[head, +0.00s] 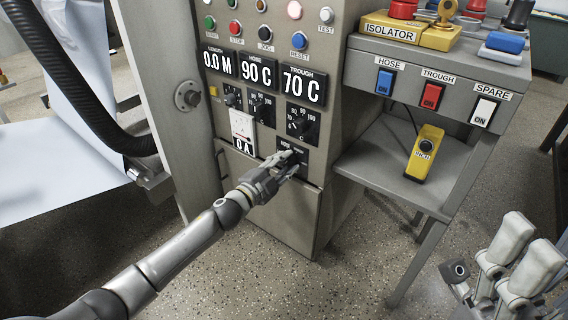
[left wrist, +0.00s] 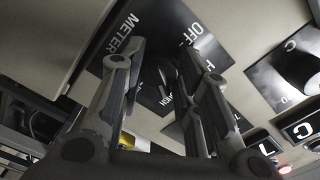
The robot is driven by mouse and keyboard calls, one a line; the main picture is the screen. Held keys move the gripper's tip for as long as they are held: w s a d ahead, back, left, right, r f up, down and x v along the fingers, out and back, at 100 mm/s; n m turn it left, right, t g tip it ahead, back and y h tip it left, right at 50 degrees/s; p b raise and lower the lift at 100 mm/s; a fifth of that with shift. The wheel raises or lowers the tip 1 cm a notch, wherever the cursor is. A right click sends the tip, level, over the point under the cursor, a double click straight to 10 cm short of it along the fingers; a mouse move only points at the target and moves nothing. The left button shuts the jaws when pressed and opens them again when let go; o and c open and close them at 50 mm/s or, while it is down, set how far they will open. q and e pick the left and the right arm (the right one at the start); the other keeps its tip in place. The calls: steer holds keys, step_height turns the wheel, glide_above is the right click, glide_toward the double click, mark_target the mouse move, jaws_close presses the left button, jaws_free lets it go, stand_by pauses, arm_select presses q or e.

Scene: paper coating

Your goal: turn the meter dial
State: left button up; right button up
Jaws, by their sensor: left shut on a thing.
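The meter dial (left wrist: 163,76) is a black knob on a black plate marked METER and OFF, low on the grey control cabinet. In the head view its plate (head: 299,152) is partly hidden behind my left gripper (head: 289,163). The left gripper is shut on the dial; in the left wrist view its two fingers (left wrist: 163,88) stand on either side of the knob. My right gripper (head: 528,243) is at the lower right of the head view, empty, with its fingers apart, away from the cabinet.
A black hose (head: 75,85) hangs at left.

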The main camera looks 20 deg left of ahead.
arm_select(q)
steer(key=o, duration=1)
steer(key=shift+s, duration=0.1)
steer(key=v, duration=1.1)
steer(key=shift+s+a, duration=0.15)
steer(key=shift+s, duration=0.25)
